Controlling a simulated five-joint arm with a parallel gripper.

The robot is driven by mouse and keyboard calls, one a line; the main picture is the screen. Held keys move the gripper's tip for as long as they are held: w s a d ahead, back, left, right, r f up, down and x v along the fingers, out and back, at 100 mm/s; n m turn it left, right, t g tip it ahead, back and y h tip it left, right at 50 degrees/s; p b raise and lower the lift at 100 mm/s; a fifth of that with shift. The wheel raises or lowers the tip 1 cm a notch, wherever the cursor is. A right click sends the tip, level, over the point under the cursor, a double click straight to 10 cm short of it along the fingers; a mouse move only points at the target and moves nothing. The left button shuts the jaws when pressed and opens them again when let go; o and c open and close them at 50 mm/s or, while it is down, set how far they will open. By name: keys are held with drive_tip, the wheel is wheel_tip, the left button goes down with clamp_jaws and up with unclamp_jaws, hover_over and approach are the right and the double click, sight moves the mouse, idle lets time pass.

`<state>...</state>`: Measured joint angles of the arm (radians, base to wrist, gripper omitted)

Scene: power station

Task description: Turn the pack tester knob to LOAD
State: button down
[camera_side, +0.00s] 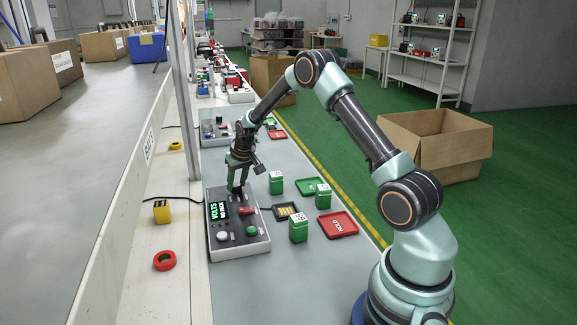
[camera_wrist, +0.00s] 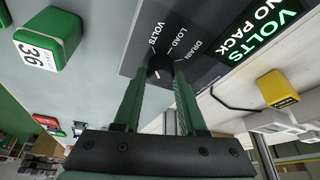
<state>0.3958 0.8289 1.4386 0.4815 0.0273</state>
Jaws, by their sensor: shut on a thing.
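The pack tester (camera_side: 240,246) is a grey box on the bench, with a black panel and a display reading "VOLTS NO PACK". In the wrist view its black knob (camera_wrist: 159,67) sits beside the labels VOLTS, LOAD and DRAIN. My gripper (camera_side: 238,190) reaches down onto the back of the tester. In the wrist view its two green fingers close on the sides of the knob. The knob's top shows between the fingertips. I cannot tell clearly which label its pointer faces.
Green packs (camera_side: 276,183) stand right of the tester, one numbered 36 (camera_wrist: 38,55) in the wrist view. A red HOLD tray (camera_side: 338,225), a green tray (camera_side: 308,187) and a black slotted holder (camera_side: 287,211) are nearby. A yellow block (camera_side: 162,212) and red tape roll (camera_side: 165,260) lie left.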

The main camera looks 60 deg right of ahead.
drive_tip(key=shift+a+m, duration=0.1)
drive_tip(key=shift+m, duration=0.4)
drive_tip(key=shift+c, duration=2.3)
unclamp_jaws()
drive_tip(key=shift+r, duration=0.1)
drive_tip(key=v, duration=1.2)
